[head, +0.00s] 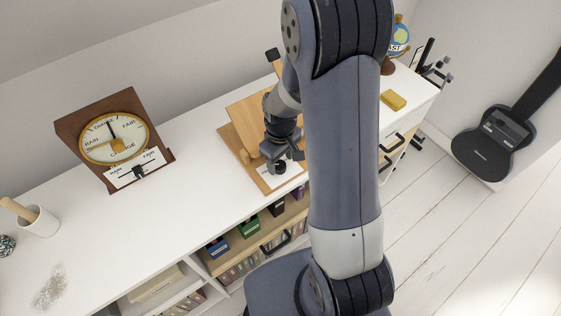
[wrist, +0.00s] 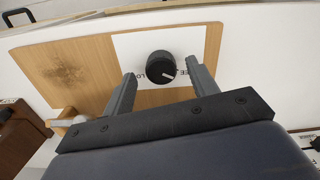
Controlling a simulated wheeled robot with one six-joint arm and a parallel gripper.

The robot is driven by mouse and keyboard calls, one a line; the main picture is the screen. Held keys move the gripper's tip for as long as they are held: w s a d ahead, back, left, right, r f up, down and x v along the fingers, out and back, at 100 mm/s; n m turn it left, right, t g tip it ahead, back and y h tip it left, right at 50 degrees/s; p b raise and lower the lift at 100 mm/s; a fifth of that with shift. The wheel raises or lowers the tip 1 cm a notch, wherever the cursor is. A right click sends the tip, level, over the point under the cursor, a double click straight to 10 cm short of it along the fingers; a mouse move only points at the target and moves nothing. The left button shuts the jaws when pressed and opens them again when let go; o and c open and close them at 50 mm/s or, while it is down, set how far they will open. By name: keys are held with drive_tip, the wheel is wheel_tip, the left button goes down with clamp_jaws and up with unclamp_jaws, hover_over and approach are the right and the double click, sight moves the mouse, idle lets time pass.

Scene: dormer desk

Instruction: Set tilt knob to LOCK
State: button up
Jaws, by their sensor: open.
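The tilt knob (wrist: 160,66) is a round black knob with a white pointer line. It sits on a white label plate (wrist: 130,45) on a wooden board (wrist: 90,60). Partly covered lettering shows on the plate, "LO" on the left and "EE" on the right. The pointer line slants toward the right-hand lettering. My gripper (wrist: 161,72) is open, with one finger on each side of the knob; I cannot tell whether they touch it. In the head view my gripper (head: 284,150) is over the knob (head: 280,168) at the board's front.
A wooden barometer-like dial (head: 112,135) with a slider stands left on the white desk (head: 185,180). A cup (head: 40,222) is at far left. A yellow block (head: 393,100) and globe (head: 398,38) are at right. Shelves (head: 235,245) sit below the front edge.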

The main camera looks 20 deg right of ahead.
drive_tip(key=shift+f, duration=0.95)
drive_tip(key=shift+c, duration=0.5)
drive_tip(key=c, duration=0.9)
